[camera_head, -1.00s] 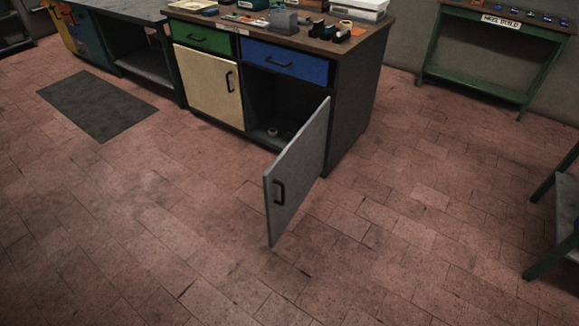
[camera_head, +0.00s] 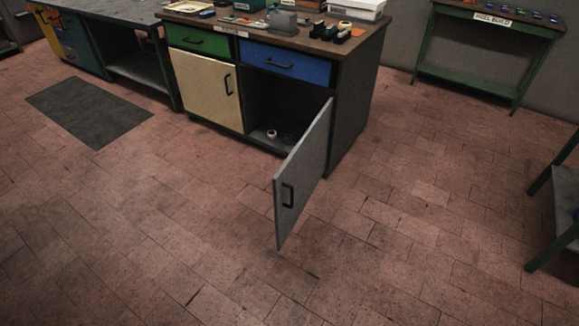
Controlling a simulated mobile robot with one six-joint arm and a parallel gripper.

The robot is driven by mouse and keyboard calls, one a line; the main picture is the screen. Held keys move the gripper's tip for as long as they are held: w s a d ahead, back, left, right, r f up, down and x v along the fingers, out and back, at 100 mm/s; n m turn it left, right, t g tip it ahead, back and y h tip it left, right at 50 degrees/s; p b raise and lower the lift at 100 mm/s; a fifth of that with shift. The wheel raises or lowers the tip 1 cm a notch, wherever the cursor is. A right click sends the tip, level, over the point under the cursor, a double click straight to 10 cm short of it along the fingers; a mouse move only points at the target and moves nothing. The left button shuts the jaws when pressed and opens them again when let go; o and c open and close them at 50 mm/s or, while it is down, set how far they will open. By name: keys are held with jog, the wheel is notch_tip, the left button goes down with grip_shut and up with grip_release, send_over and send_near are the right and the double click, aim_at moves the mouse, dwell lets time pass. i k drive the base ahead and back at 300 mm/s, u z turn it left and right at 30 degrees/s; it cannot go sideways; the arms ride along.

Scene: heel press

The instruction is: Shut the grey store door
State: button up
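The grey store door (camera_head: 304,172) stands wide open at the right side of the workbench cabinet (camera_head: 352,112). It is hinged at the cabinet's right edge and swings out over the floor towards me. My gripper is not in view.
A cream door (camera_head: 207,88) beside the compartment is shut, as are the green drawer (camera_head: 198,39) and blue drawer (camera_head: 285,63) above. A dark mat (camera_head: 88,110) lies at left. Green-framed tables (camera_head: 468,75) stand at right. The tiled floor (camera_head: 150,235) in front is clear.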

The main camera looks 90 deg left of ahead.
aim_at(294, 183)
jog(key=u, duration=0.4)
jog(key=k, duration=0.3)
jog(key=u, duration=2.55)
jog(key=k, duration=0.7)
jog(key=z, duration=0.35)
jog(key=i, duration=1.1)
jog(key=z, duration=0.15)
